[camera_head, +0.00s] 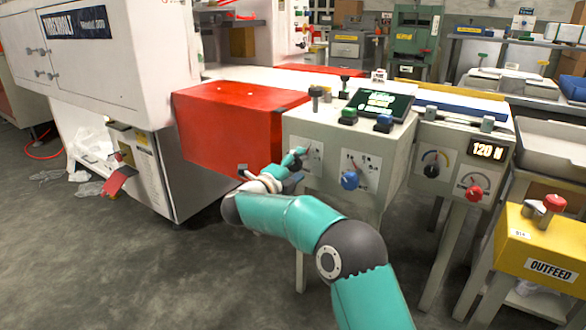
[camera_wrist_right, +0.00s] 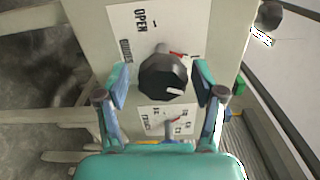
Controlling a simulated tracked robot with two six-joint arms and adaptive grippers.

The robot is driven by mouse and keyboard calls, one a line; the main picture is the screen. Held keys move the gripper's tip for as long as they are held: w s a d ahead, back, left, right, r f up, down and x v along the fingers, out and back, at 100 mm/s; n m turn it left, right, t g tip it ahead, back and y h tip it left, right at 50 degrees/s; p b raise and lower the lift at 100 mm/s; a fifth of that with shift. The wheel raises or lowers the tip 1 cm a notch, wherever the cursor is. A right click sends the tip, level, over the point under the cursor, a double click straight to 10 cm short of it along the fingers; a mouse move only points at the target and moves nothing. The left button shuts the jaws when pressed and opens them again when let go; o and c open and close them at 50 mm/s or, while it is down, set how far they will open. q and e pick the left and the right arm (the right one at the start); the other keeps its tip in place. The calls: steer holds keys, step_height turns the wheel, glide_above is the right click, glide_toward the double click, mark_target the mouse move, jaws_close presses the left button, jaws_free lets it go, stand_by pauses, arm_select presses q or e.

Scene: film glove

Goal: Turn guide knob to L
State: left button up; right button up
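A dark faceted knob (camera_wrist_right: 163,78) with a white mark sits on a white plate lettered "OPEN" in the right wrist view; I cannot read its other lettering clearly. My right gripper (camera_wrist_right: 160,86) is open, one finger on each side of this knob, with small gaps showing. A blue knob (camera_head: 349,180) is on the plate to the right. My left gripper is not in view.
A red block-like housing (camera_head: 235,120) is left of the control box. A screen (camera_head: 380,103) and green and blue buttons are on top. To the right are a red knob (camera_head: 474,193), a display reading 120 (camera_head: 487,150) and a yellow OUTFEED box (camera_head: 545,245).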

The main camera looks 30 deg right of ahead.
steer(key=shift+a, duration=0.1)
steer(key=shift+s+a, duration=0.1)
steer(key=shift+a, duration=0.4)
steer(key=v, duration=1.1)
steer(key=shift+d+f, duration=0.1)
steer(key=s+a+n+p, duration=0.1)
steer(key=a+n+p, duration=0.3)
steer(key=n+p, duration=0.65)
steer(key=b+x, duration=0.3)
steer(key=x, duration=1.1)
steer(key=shift+w+d, duration=0.35)
steer(key=shift+d, duration=0.3)
